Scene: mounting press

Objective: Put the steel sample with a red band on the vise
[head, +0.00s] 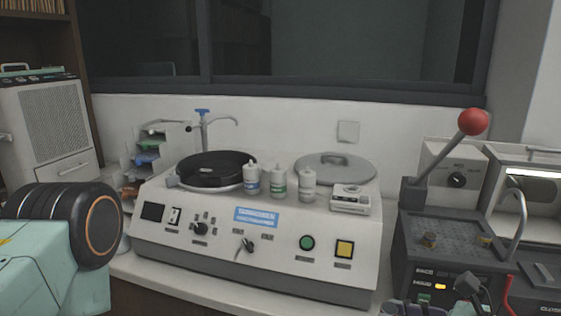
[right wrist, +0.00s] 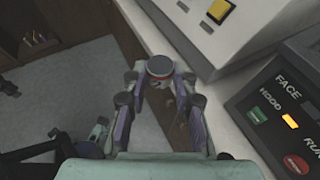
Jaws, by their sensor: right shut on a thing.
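The steel sample (right wrist: 160,66) shows in the right wrist view as a short round piece with a grey top face and a red band just below it. My right gripper (right wrist: 160,78) is shut on it, with one purple-grey finger on each side. The sample is held above the floor, beside the bench front. Parts of my right gripper (head: 412,308) show at the bottom edge of the head view, where the sample cannot be made out. My left gripper is in neither view. I cannot pick out a vise in either view.
A wide white grinder-polisher (head: 255,260) fills the bench middle, with several bottles (head: 278,183) on top. The mounting press (head: 450,250) with a red-balled lever (head: 473,122) stands at the right. A grey cabinet (head: 45,120) is at the far left. Little bare bench front shows.

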